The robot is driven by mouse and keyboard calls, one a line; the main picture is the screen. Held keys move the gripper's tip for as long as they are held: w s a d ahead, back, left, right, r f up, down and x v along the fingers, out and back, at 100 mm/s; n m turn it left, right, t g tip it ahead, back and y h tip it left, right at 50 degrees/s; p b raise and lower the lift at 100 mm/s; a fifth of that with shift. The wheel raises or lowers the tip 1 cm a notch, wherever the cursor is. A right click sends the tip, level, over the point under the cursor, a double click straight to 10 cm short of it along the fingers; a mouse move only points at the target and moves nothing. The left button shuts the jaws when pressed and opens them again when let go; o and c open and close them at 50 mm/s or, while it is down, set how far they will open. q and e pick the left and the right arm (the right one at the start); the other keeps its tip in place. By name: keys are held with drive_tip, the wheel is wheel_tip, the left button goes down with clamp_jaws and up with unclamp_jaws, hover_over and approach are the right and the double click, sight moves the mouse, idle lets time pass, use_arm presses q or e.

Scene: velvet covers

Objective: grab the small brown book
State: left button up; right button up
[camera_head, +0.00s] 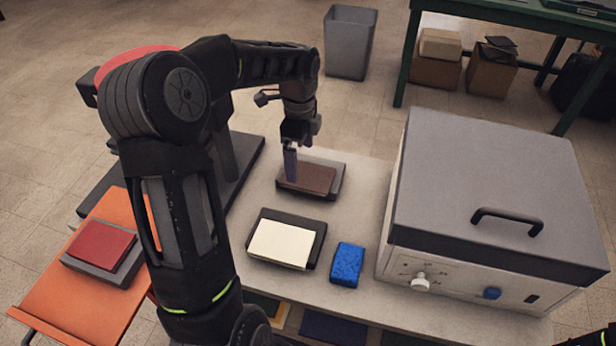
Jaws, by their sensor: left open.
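The small brown book (313,179) lies flat on a dark grey block on the light table, left of the grey-lidded box. My left gripper (290,165) points down at the book's left end, with its fingers over or beside that end. The jaws are open, and I cannot tell whether they touch the book. The gripper hides a small part of the book's left side. My right gripper is not in view; only a dark piece shows at the bottom right corner.
A cream book (281,244) on a dark block and a blue sponge-like block (346,265) lie nearer. A large box (490,200) with a grey lid and knobs stands right. A red book (101,244) sits on an orange tray (60,290) at left. A grey bin (349,45) stands behind.

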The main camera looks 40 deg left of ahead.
sight(301, 174)
use_arm(q)
wheel_tip(301, 174, down, 5)
drive_tip(key=shift+s+d+f, duration=0.1)
idle(0.6)
drive_tip(key=shift+c, duration=0.2)
drive_tip(key=c, duration=1.4)
